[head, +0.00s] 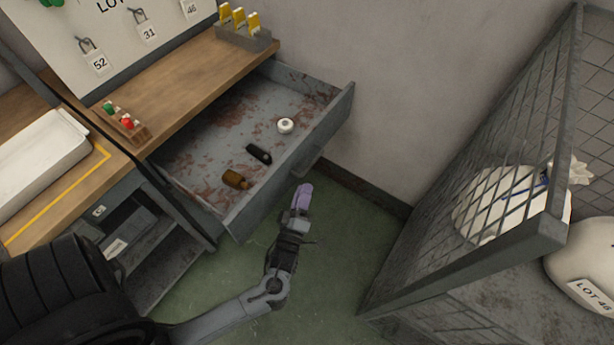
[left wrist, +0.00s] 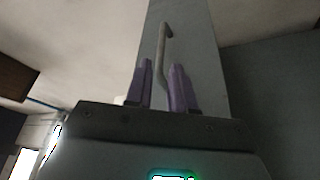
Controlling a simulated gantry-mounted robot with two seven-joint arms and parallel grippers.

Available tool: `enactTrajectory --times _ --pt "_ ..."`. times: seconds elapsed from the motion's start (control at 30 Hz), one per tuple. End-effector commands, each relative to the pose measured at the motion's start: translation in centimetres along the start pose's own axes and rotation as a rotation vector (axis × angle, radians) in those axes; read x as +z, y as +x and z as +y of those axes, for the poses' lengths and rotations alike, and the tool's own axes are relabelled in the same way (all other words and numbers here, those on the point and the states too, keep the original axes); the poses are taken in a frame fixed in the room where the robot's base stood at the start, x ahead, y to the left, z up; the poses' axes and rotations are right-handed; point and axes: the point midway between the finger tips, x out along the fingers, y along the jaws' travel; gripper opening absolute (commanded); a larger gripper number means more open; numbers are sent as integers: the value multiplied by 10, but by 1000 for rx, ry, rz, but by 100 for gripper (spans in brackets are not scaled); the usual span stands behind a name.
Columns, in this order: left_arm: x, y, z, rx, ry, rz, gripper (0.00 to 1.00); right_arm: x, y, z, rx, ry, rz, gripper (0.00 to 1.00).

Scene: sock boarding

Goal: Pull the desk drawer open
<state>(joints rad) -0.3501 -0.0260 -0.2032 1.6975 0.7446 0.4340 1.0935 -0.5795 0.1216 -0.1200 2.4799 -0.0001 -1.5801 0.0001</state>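The grey desk drawer (head: 335,118) is pulled well out from under the wooden desktop (head: 190,75), and its stained inside shows. Its front and bar handle (head: 312,170) face the floor area in the head view. The handle (left wrist: 164,60) also shows in the left wrist view, in line with the gap between two purple fingers. My left gripper (head: 303,195) is just off the drawer front by the handle. Its fingers (left wrist: 161,88) stand apart, with space beside the bar; I cannot tell how deep the bar sits between them. My right gripper is not in view.
Inside the drawer lie a white roll (head: 285,125), a black object (head: 259,153) and a brown bottle (head: 236,179). A mesh-sided cage (head: 510,150) with white sacks stands at right. Green floor (head: 345,240) is clear between the drawer and the cage.

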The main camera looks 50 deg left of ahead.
Motion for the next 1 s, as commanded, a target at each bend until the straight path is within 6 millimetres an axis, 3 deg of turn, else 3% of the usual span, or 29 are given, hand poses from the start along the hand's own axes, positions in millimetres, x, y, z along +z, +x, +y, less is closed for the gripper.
enactTrajectory --times 0.23,0.77,1.0 --pt "0 -24 0 -1 0 0 23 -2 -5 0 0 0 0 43" --pt "0 -27 0 0 0 0 23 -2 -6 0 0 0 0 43" --pt "-19 -29 13 -8 23 -14 23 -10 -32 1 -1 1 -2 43"
